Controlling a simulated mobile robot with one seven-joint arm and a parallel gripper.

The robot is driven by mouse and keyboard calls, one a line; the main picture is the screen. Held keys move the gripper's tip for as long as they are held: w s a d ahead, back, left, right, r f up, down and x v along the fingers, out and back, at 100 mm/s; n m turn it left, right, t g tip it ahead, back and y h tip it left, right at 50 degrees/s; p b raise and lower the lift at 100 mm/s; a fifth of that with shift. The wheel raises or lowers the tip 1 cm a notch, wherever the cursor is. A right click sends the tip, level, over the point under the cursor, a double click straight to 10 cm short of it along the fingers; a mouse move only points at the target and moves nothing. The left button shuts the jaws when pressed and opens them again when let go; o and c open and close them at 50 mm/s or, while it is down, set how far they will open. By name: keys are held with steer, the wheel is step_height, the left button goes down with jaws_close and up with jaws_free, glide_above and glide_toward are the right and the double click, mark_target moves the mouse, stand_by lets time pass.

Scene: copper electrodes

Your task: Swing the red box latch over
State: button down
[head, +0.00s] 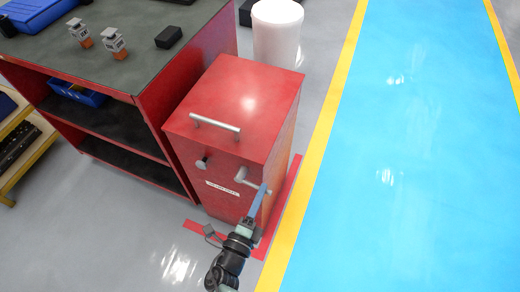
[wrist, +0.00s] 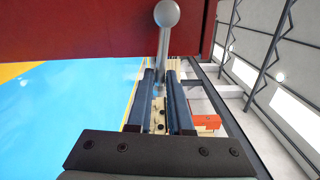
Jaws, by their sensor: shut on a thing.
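The red box (head: 222,142) stands on the floor beside a red shelf unit. Its latch (head: 250,180) is a silver lever low on the right of the front face, pointing right and slightly down in the head view. In the wrist view the red box (wrist: 90,28) fills the top, and the latch (wrist: 164,38) runs from its round knob down between my fingers. My gripper (head: 264,188) is at the free end of the latch. In the wrist view my gripper (wrist: 162,84) is shut on the latch, with a blue finger on each side.
The shelf unit (head: 155,115) stands close on the left. A white bin (head: 277,38) is behind the box. The blue floor lane (head: 400,150) on the right is clear.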

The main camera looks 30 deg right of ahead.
steer(key=shift+r+n+p, duration=0.45)
steer(key=shift+r+n, duration=0.05)
steer(key=shift+r, duration=0.15)
steer(key=c, duration=1.1)
jaws_free()
steer(key=shift+f+b, duration=0.3)
steer(key=shift+c, duration=0.2)
steer(key=o, duration=0.3)
steer(key=p+v, duration=0.1)
steer(key=v, duration=0.5)
steer(key=shift+p, duration=0.35)
